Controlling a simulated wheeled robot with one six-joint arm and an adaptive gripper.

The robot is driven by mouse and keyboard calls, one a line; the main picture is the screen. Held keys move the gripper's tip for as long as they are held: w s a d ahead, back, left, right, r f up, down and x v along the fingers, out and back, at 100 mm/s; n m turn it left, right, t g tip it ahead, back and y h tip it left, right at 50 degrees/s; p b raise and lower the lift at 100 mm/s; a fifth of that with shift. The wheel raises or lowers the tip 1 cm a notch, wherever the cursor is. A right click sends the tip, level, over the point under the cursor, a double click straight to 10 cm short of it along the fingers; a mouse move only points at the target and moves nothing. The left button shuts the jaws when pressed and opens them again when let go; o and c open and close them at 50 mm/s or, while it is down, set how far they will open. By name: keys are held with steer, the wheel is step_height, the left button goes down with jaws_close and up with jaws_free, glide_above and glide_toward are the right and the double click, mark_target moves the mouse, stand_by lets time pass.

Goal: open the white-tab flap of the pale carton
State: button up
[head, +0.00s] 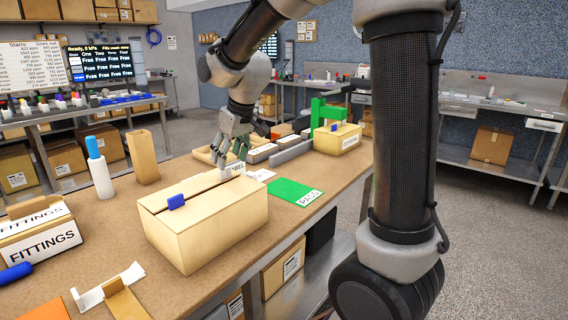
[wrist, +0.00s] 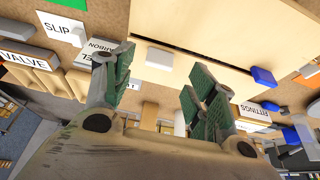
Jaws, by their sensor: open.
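The pale carton (head: 215,228) stands on the bench with its top flaps lying flat. A blue tab (head: 176,201) sits at the near end of its top seam. The white tab (wrist: 158,58) shows in the wrist view at the seam's other end, with the blue tab (wrist: 262,75) to its right. In the head view the white tab is hard to make out beneath the fingers. My gripper (head: 236,148) is over the carton's far end, fingers pointing down. In the wrist view my gripper (wrist: 158,72) is open, with the white tab between its fingertips in the picture; contact cannot be told.
A blue-capped bottle (head: 99,170) and a tall tan box (head: 142,157) stand left of the carton. A FITTINGS box (head: 38,236) is at the near left. A green mat (head: 292,191) lies to the right.

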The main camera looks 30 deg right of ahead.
steer(key=s+d+r+m, duration=0.1)
steer(key=s+d, duration=0.3)
steer(key=s, duration=0.4)
steer(key=s+d+m+g+h, duration=0.1)
steer(key=s+d, duration=0.3)
steer(key=s, duration=0.4)
steer(key=shift+r, duration=0.35)
